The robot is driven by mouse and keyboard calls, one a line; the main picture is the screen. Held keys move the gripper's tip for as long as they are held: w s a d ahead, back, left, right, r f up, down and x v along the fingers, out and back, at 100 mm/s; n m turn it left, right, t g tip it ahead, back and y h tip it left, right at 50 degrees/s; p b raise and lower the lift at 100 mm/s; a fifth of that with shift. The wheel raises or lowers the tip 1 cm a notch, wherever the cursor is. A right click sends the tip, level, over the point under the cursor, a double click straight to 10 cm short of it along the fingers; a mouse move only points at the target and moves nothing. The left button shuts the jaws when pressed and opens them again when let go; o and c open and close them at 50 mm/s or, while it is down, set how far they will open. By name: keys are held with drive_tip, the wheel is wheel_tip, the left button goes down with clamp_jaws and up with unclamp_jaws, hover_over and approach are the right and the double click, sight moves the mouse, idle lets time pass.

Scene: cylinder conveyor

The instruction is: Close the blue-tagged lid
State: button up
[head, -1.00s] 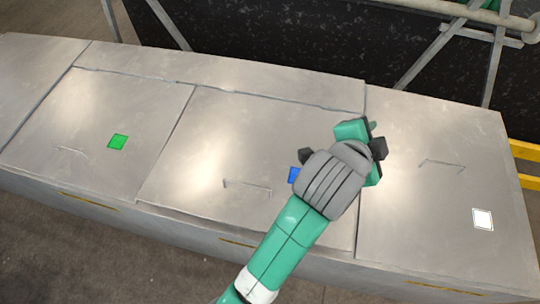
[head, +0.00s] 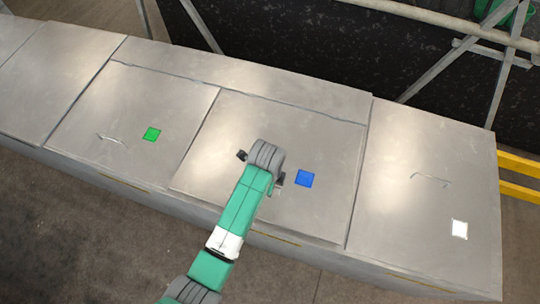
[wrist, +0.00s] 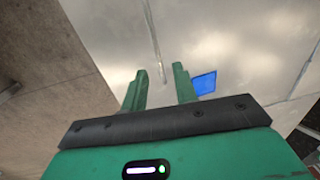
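The blue-tagged lid (head: 323,133) is a grey metal panel in the middle of the long metal housing in the head view. It lies flat or nearly flat; a small front gap cannot be ruled out. Its blue tag (head: 304,178) is right of my wrist, and also shows in the wrist view (wrist: 204,83). My gripper is over the lid's front middle; its fingers are hidden in the head view. In the wrist view my gripper (wrist: 159,69) has its two fingers apart with nothing between them. A thin handle bar (wrist: 155,42) shows just beyond the fingertips; contact cannot be told.
A green-tagged lid (head: 180,100) lies at left and a white-tagged panel (head: 420,140) at right, each with a thin handle. A dark conveyor side (head: 330,50) with grey struts and a rail runs behind. Yellow bars (head: 518,172) stand at right. Concrete floor lies in front.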

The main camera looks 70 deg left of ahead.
drive_tip(key=shift+a+f, duration=0.1)
drive_tip(key=shift+f, duration=0.75)
drive_tip(key=shift+w, duration=0.1)
clamp_jaws()
drive_tip(key=shift+s+d+f+b, duration=0.15)
drive_tip(key=shift+f+b, duration=0.15)
drive_tip(key=shift+f, duration=0.45)
drive_tip(key=shift+s+d+f+b, duration=0.1)
drive_tip(key=shift+f+b, duration=0.15)
drive_tip(key=shift+f, duration=0.55)
drive_tip(key=shift+s+d+f+b, duration=0.15)
drive_tip(key=shift+f+b, duration=0.15)
drive_tip(key=shift+f, duration=0.45)
unclamp_jaws()
drive_tip(key=shift+d, duration=0.1)
